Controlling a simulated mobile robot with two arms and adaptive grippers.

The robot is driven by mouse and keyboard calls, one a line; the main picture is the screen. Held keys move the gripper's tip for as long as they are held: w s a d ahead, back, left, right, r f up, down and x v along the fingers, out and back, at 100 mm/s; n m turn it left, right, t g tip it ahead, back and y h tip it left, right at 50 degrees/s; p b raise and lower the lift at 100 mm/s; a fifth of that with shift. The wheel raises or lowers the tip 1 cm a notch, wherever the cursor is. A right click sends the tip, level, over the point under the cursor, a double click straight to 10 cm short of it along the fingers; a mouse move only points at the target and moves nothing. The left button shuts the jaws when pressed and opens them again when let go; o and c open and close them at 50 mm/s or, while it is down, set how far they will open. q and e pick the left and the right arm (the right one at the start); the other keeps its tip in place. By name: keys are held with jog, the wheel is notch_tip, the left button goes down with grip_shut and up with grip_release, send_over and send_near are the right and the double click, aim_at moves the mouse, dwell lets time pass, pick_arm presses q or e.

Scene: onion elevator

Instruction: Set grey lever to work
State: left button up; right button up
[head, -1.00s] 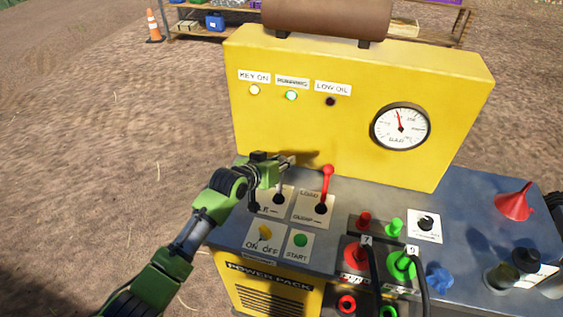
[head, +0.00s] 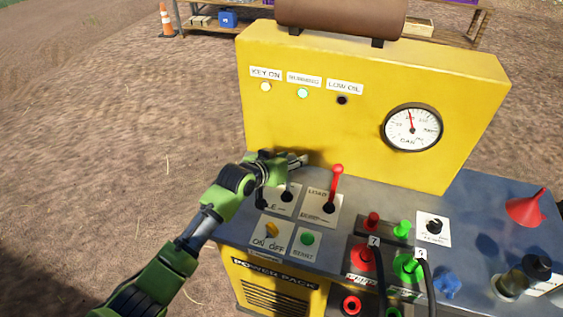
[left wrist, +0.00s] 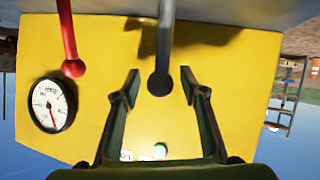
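The grey lever (left wrist: 163,45) with its rounded end shows in the left wrist view. Its end lies between the two spread fingers of my left gripper (left wrist: 160,76), with a gap visible on both sides. In the head view my left gripper (head: 284,164) is over the lever's plate at the left of the panel. It hides most of the lever there; a short piece (head: 288,188) shows above its black base. My right gripper is in neither view.
A red lever (head: 337,180) stands just right of the grey one. The yellow upright panel (head: 330,125) rises close behind, with lamps and a gauge (head: 412,129). A yellow key switch (head: 271,230), green start button (head: 308,239) and hose couplings (head: 363,257) are in front.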

pick_arm(q)
jog(key=v, duration=1.1)
jog(key=shift+s, duration=0.15)
jog(key=s+a+f+n+g+y, duration=0.15)
jog(key=s+a+f, duration=0.4)
jog(key=s, duration=0.55)
jog(key=s+a+f+g+y, duration=0.35)
jog(key=s+a, duration=0.25)
jog(key=s, duration=0.6)
jog(key=s+a+f+g+y, duration=0.2)
jog(key=s+a+f, duration=0.35)
jog(key=s, duration=0.55)
notch_tip(320, 180, down, 26)
jog(key=b, duration=0.2)
jog(key=s+a+f+g+b, duration=0.1)
jog(key=s+a+f+g, duration=0.1)
jog(key=s+f, duration=1.6)
jog(key=shift+a+f+b, duration=0.3)
jog(key=shift+a+f, duration=0.4)
jog(key=shift+f, duration=0.1)
